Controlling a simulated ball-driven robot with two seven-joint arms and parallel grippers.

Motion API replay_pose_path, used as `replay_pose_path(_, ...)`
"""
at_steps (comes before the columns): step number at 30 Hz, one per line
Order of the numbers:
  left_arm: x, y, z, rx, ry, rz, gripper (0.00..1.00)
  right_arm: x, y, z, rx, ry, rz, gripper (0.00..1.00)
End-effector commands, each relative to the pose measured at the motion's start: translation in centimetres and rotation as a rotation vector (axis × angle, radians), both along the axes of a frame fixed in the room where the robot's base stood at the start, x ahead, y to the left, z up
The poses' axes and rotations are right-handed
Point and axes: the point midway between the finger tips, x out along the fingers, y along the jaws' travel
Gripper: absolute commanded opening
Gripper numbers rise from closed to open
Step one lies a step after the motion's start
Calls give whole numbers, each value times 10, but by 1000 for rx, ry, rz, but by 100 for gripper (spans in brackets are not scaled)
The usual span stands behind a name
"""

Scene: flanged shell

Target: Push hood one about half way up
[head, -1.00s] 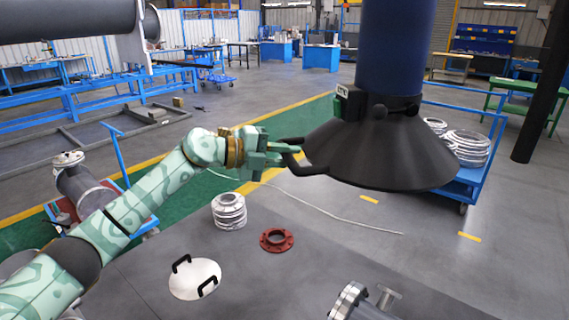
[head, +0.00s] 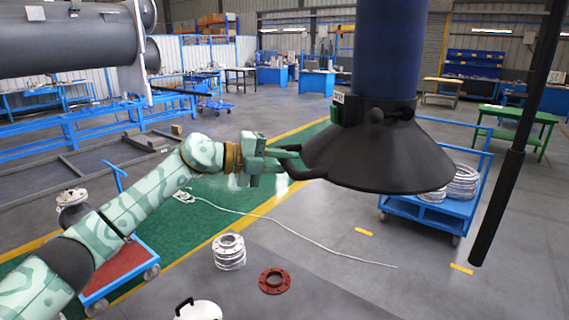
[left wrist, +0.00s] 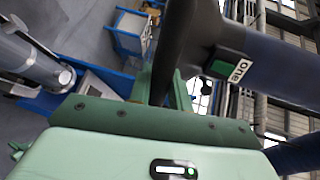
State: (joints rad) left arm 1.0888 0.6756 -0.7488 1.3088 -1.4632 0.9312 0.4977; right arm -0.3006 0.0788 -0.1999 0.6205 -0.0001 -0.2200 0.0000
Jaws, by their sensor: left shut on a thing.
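Hood one (head: 378,155) is a wide black cone under a thick dark blue duct (head: 388,50). It hangs over the floor beyond the grey table. My right gripper is out of view.
The grey table (head: 315,298) carries a red flange (head: 274,281), a stack of metal rings (head: 229,252) and a white lid (head: 198,310). A blue cart (head: 455,207) stands behind the hood. A dark pole (head: 497,205) hangs at the right. A large grey pipe (head: 70,48) is at upper left.

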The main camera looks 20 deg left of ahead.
Motion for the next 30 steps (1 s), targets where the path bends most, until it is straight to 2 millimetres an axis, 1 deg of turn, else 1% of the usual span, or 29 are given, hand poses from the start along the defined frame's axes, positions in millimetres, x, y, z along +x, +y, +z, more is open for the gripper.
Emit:
replay_pose_path(1, 0, 1, 2, -1, -4, 3, 0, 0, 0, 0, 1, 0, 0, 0)
replay_pose_path(8, 0, 1, 2, -2, -3, 3, 0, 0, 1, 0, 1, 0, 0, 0)
replay_pose_path(9, 0, 1, 2, -2, -3, 3, 25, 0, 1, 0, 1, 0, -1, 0)
replay_pose_path(10, 0, 1, 1, -1, -2, 3, 34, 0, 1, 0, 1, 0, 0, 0)
replay_pose_path(11, 0, 1, 1, -1, -2, 3, 39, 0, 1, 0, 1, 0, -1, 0)
replay_pose_path(19, 0, 1, 0, 0, 0, 1, 39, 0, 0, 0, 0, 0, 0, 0)
replay_pose_path(22, -3, 7, 0, 0, 0, 3, 39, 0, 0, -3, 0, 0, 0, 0)
replay_pose_path(26, -15, 25, 3, 2, -1, 5, 39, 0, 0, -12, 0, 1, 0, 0)
replay_pose_path(30, -36, 56, 8, 3, -1, 6, 39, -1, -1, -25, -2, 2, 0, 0)
